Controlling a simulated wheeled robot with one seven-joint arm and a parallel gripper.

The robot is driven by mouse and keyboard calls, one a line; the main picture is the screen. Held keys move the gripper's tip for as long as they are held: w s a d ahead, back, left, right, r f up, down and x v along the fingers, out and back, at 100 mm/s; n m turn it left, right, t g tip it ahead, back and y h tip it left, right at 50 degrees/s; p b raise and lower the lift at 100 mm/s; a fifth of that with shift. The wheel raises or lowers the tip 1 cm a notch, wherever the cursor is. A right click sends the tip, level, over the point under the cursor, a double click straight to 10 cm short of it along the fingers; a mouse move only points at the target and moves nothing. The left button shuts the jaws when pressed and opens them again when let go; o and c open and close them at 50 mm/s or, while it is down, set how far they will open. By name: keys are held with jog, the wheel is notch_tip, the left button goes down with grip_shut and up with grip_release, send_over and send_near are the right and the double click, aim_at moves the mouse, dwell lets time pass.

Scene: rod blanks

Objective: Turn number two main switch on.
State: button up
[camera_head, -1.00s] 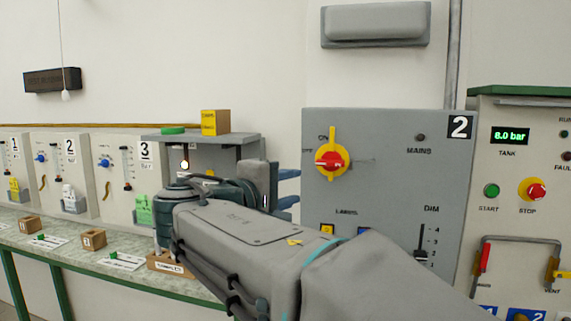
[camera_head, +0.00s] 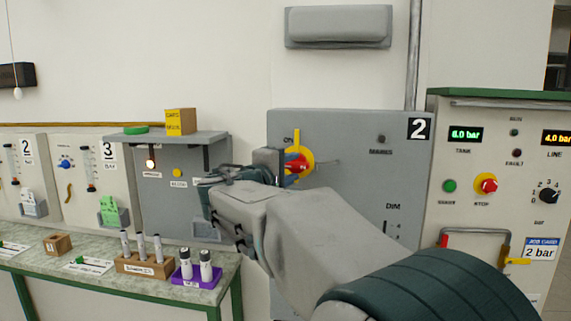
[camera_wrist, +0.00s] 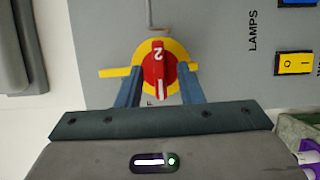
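The number two main switch is a red rotary knob (camera_head: 296,163) on a yellow plate, on the grey panel (camera_head: 350,125) marked 2. In the wrist view the red knob (camera_wrist: 158,72) carries a white 2, and its grip runs up and down the picture. My gripper (camera_wrist: 160,80) is open, one finger on each side of the knob, over the yellow plate. I cannot tell whether a finger touches the knob. In the head view my gripper (camera_head: 272,165) partly hides the switch. The mains lamp (camera_head: 381,139) above right of it looks dark.
The compressor panel (camera_head: 470,140) with a red-and-yellow stop button stands to the right. A bench (camera_head: 60,250) to the left holds a wooden block with rods (camera_head: 147,265) and a purple holder (camera_head: 197,275). A grey box (camera_head: 338,26) hangs above the switch panel.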

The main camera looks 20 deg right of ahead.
jog(key=shift+d, duration=0.15)
grip_shut()
